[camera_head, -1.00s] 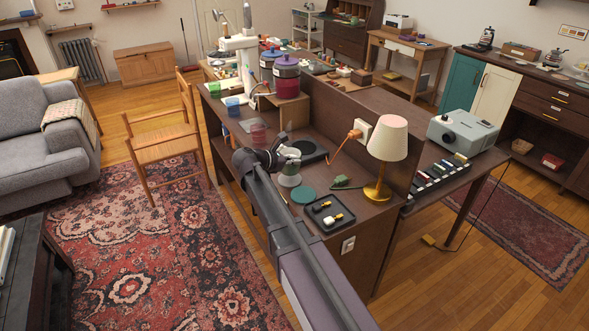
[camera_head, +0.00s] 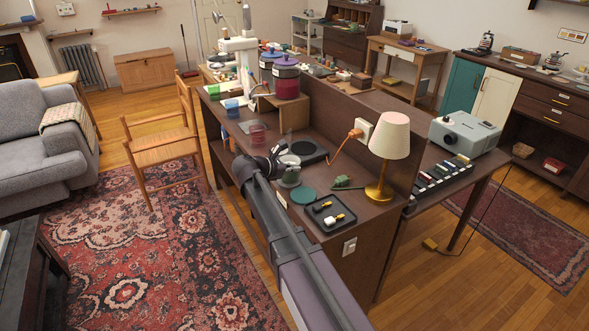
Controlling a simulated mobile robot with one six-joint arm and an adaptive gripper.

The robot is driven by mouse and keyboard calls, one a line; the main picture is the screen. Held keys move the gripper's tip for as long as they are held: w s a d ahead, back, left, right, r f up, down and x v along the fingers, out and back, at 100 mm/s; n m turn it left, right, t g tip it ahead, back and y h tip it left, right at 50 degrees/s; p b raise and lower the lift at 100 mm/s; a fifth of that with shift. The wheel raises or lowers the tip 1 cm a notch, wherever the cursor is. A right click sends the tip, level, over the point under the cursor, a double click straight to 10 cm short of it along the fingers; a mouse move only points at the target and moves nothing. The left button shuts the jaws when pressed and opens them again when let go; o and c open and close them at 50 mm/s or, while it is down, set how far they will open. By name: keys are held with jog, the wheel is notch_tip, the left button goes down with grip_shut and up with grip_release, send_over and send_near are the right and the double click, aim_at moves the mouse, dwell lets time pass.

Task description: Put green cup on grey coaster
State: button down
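A small see-through greenish cup (camera_head: 290,178) stands near the front left edge of the dark desk, just beside a flat teal disc (camera_head: 303,196). My gripper (camera_head: 287,161) is right at the cup's upper part, partly hiding it. I cannot tell whether the fingers touch the cup or whether they are open or shut. I cannot clearly make out a grey coaster; a greyish rim shows at the cup's base, but I cannot tell whether it is a coaster.
A black tray (camera_head: 347,222) with small yellow and white items, a green object (camera_head: 344,182) and a lamp (camera_head: 388,146) stand to the right. A dark round plate (camera_head: 310,152) and a pinkish see-through cup (camera_head: 258,131) lie behind. A raised panel bounds the desk's right side.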

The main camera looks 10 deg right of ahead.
jog(key=shift+f, duration=0.15)
jog(key=c, duration=0.8)
grip_release()
jog(key=shift+r, duration=0.2)
jog(key=shift+a+r, duration=0.1)
jog(key=shift+s+a+r+p, duration=0.15)
jog(key=shift+a+p, duration=0.15)
jog(key=p+v, duration=0.4)
jog(key=v, duration=0.7)
jog(key=shift+s+d, duration=0.1)
